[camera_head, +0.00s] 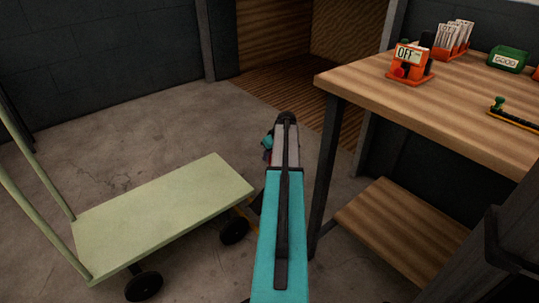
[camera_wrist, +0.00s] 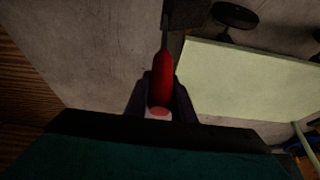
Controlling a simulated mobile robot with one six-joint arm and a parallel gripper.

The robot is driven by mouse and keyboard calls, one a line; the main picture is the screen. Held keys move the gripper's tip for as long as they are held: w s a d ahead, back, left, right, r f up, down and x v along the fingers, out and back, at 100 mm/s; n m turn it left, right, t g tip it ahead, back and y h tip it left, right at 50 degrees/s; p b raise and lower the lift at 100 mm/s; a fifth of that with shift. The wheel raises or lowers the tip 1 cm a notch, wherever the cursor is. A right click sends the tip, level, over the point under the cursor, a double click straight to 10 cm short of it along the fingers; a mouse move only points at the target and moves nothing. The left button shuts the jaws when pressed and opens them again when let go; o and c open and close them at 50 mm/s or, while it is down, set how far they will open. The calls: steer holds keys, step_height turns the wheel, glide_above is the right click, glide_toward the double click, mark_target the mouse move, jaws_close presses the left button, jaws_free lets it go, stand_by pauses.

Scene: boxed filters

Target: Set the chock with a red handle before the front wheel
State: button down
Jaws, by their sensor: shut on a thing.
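My gripper (camera_wrist: 160,88) is shut on the red handle (camera_wrist: 163,75) of a chock in the wrist view. The dark chock body (camera_wrist: 184,12) shows at the top edge of that view, partly cut off. A pale green cart (camera_head: 160,210) stands on the floor in the head view. Its wheel (camera_head: 235,231) at the end away from the push bar is beside my arm. A cart wheel (camera_wrist: 235,14) also shows in the wrist view, right of the chock body, with a small gap in the picture. My arm hides most of the gripper and chock in the head view.
A wooden workbench (camera_head: 440,95) with a lower shelf (camera_head: 400,225) stands close on the right. An orange OFF device (camera_head: 410,65) and a green GOOD box (camera_head: 507,58) are on top. A yellow strip (camera_head: 245,220) shows near the wheel. Floor behind the cart is clear.

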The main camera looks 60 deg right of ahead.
steer(key=shift+w+f+b, duration=0.1)
steer(key=shift+f+b, duration=1.95)
steer(key=shift+f, duration=4.5)
steer(key=w+a+p, duration=0.1)
steer(key=w+a, duration=0.1)
steer(key=a, duration=0.4)
steer(key=shift+a, duration=0.15)
steer(key=c, duration=1.5)
jaws_free()
steer(key=shift+o, duration=0.3)
steer(key=shift+f, duration=0.15)
steer(key=p+v, duration=0.4)
steer(key=v, duration=1)
